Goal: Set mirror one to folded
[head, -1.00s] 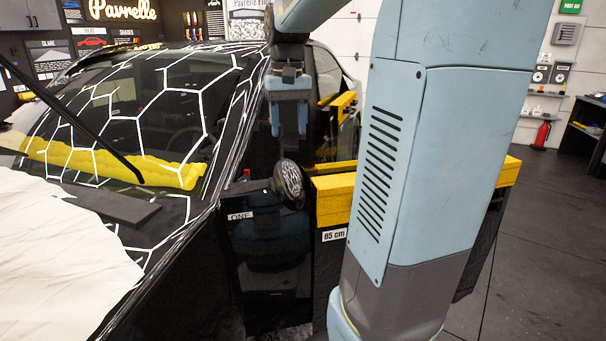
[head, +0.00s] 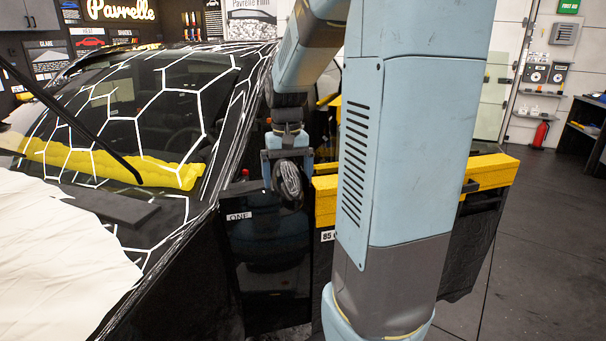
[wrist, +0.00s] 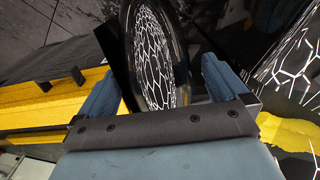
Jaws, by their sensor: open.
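Mirror one (head: 291,181) is an oval side mirror with a white hexagon pattern, standing out from the car's side above the "ONE" label (head: 239,216). My gripper (head: 287,160) is open and comes down over the mirror from behind, with a blue finger on each side of it. In the wrist view, the mirror (wrist: 154,58) is between the two spread fingers of my gripper (wrist: 158,70), with gaps visible on both sides. I cannot tell whether either finger touches it.
A yellow-topped block (head: 326,203) with a partly covered centimetre label stands right of the mirror, close to my arm. The taped windshield (head: 150,110) and a white sheet (head: 55,265) are at the left. Open floor (head: 545,260) lies at the right.

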